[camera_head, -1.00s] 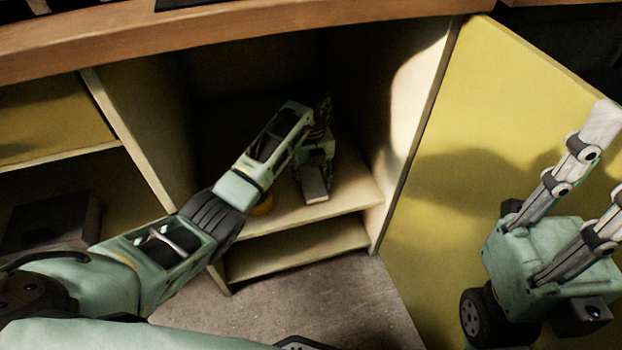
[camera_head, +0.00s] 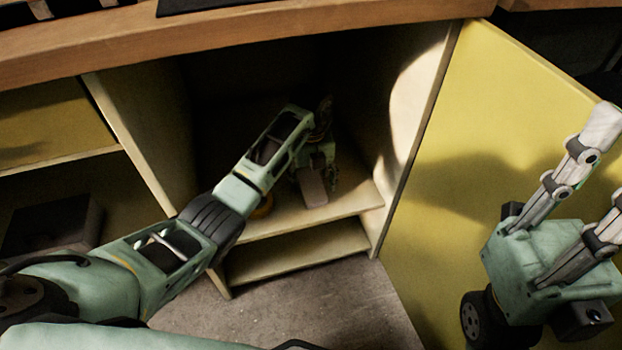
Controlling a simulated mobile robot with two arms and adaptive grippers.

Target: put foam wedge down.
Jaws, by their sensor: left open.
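My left arm reaches into the open cabinet, and my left gripper (camera_head: 319,172) is open just above the upper shelf (camera_head: 345,204). A small grey-brown block (camera_head: 312,189), which looks like the foam wedge, is at its fingers near the shelf's front edge. The gripper partly hides the block, and the shade makes it hard to tell whether the block touches the shelf or the fingers. My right gripper (camera_head: 604,170) is at the right, in front of the yellow door, with its fingers spread and nothing between them.
The yellow door (camera_head: 440,190) stands open at the right. A lower shelf (camera_head: 300,251) is empty where it shows. A dark box (camera_head: 52,226) is in the left compartment. The wooden worktop (camera_head: 250,28) runs above.

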